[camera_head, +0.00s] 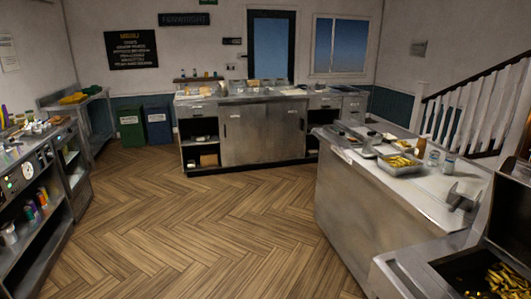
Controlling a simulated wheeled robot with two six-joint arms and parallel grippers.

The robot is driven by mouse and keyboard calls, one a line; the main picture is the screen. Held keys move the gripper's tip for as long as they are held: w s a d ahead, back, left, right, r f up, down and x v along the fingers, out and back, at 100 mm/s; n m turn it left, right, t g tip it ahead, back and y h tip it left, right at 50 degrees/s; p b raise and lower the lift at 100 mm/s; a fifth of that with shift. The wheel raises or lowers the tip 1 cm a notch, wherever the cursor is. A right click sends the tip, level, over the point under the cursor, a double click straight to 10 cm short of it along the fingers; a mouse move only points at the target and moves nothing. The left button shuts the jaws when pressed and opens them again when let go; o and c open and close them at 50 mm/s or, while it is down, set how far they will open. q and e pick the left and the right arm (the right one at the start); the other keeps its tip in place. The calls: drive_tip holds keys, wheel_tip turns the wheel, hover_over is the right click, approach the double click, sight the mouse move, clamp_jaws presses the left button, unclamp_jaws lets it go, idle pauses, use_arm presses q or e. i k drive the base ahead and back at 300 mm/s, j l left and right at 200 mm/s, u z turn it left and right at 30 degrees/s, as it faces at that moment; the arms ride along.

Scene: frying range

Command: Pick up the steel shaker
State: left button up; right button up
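Several small upright containers stand on the right steel counter (352,188). One is a brownish jar (421,147), beside it is a pale container (433,157), and to its right is a greyish one (448,164). They are too small for me to tell which, if any, is the steel shaker. Neither of my grippers is in view.
A metal tray of fries (402,163) sits on the right counter, with a grey metal fixture (463,196) near its front. A fryer (405,281) is at the lower right. A long steel counter (250,140) stands at the back. The wood floor (200,235) between is clear.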

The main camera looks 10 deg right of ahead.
sight(367, 140)
drive_tip(key=i+l+u, duration=0.1)
drive_tip(key=i, duration=1.6)
